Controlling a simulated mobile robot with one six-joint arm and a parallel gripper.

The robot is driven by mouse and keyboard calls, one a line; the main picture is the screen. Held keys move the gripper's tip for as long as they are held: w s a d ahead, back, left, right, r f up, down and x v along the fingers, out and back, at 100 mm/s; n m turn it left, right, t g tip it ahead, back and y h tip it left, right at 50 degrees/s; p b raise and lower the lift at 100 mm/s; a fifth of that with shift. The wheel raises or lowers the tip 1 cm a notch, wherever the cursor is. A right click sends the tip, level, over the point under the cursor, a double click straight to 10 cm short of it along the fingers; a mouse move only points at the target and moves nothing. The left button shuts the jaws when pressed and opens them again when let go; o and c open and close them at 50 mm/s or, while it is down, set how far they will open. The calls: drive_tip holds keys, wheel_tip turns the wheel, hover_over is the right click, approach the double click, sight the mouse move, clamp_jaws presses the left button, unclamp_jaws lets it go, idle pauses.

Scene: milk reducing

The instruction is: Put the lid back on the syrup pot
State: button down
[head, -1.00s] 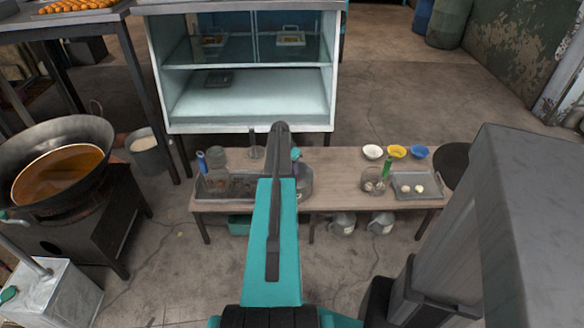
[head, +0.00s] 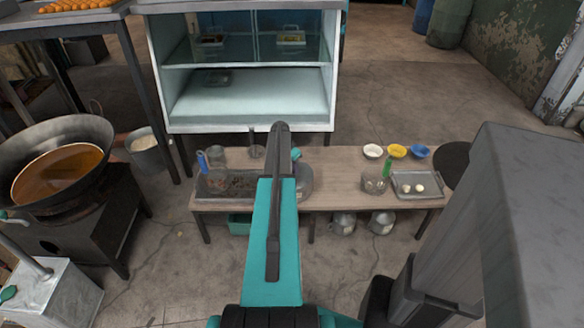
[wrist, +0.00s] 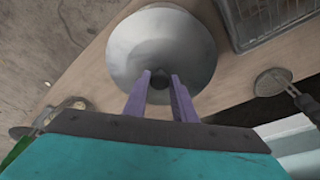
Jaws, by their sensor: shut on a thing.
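The lid (wrist: 160,45) is a round, grey metal disc with a dark knob, seen from above in the wrist view. My gripper (wrist: 158,88) has its two purple fingers on either side of the knob and is shut on it. The lid is over the wooden bench and hides what is beneath it, so I cannot tell whether it touches a pot. In the head view, a grey round shape (head: 305,178) shows on the bench just right of my arm; my arm hides part of it. No open syrup pot is clearly visible on the bench.
A dark tray (wrist: 236,38) and a flat skimmer (wrist: 272,82) are near the lid. On the bench's right are several small bowls (head: 397,151), a glass jar (head: 374,185) and a tray (head: 433,194). A white cabinet (head: 235,128) stands behind; a large wok (head: 30,137) is at left.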

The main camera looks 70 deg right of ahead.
drive_tip(key=c, duration=0.9)
unclamp_jaws()
drive_tip(key=shift+r, duration=0.2)
drive_tip(key=shift+r+p, duration=1.45)
drive_tip(key=shift+r, duration=1.9)
clamp_jaws()
drive_tip(key=shift+f+b, duration=1.2)
drive_tip(key=shift+f, duration=1.45)
